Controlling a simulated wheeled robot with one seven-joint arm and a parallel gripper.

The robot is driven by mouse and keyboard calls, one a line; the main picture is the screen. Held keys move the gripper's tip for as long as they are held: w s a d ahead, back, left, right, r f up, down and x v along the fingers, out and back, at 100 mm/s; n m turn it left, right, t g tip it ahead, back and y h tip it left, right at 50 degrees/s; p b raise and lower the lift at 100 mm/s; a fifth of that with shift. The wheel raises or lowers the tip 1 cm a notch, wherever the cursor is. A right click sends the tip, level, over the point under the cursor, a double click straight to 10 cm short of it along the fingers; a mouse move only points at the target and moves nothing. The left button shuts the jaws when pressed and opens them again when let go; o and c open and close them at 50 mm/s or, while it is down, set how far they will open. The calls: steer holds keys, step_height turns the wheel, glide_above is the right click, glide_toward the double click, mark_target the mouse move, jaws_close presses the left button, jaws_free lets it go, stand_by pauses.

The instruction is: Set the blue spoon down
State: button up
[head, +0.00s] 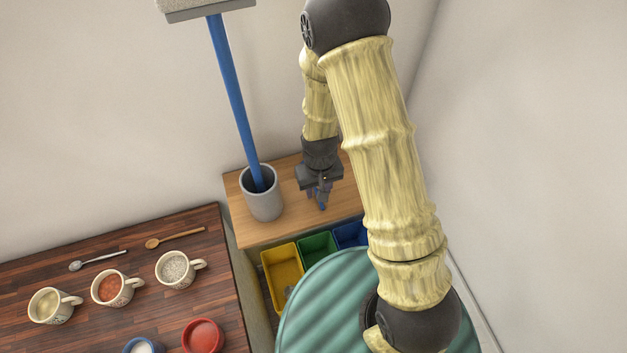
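My gripper (319,188) points down over the light wooden side table (285,222), to the right of the grey cup. A small blue piece, which looks like part of the blue spoon (322,206), shows at the fingertips. The fingers appear closed on it. Most of the spoon is hidden by the gripper, and I cannot tell whether it touches the tabletop.
A grey cup (262,205) holds a blue-handled brush or broom (233,100). Yellow (282,270), green (316,246) and blue (350,233) bins sit below the table's front edge. The dark table (200,235) holds mugs, a metal spoon (97,260) and a wooden spoon (175,238).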

steer(key=shift+f, duration=0.95)
jaws_close()
